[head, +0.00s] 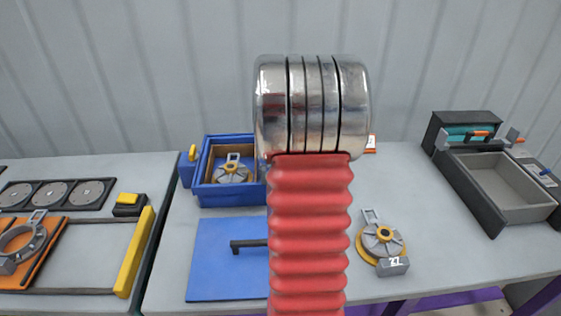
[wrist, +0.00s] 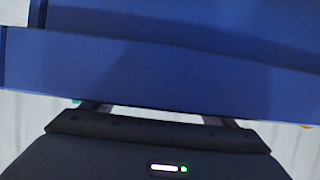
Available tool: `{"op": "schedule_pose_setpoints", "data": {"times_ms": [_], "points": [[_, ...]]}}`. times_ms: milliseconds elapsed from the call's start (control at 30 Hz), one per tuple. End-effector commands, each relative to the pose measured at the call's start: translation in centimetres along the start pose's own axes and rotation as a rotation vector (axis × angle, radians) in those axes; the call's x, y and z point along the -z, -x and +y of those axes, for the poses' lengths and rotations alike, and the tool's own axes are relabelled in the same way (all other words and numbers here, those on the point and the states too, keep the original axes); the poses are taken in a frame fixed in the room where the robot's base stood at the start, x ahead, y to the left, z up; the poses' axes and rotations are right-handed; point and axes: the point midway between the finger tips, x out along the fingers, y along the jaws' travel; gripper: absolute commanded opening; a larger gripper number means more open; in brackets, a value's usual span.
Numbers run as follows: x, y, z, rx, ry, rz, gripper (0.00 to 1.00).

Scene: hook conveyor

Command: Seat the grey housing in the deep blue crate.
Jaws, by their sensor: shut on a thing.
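A grey housing (head: 232,170) with a yellow centre lies inside the deep blue crate (head: 228,197), on a brown inner liner. A similar grey housing (head: 383,238) with a yellow ring stands on the table to the right, a grey numbered block (head: 393,266) against its front. My gripper (wrist: 155,112) is shut, its dark fingers running up to a broad blue thing (wrist: 150,75) that fills the upper wrist view. That thing seems to be in its jaws; the fingertips are hidden. In the head view my arm hides the gripper and its load.
A blue panel (head: 222,275) with a black handle (head: 248,244) lies in front of the crate. A grey bin (head: 492,190) stands at the right. The left table carries an orange plate (head: 32,255), a yellow bar (head: 135,252) and a disc tray (head: 52,194).

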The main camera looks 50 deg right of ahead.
Motion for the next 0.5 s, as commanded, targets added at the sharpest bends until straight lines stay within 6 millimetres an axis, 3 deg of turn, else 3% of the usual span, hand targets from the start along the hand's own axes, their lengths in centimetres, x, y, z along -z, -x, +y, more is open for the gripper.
{"op": "schedule_pose_setpoints", "data": {"times_ms": [500], "points": [[-0.56, -0.28, 0.00, 0.000, 0.000, 0.002, 0.24]]}}
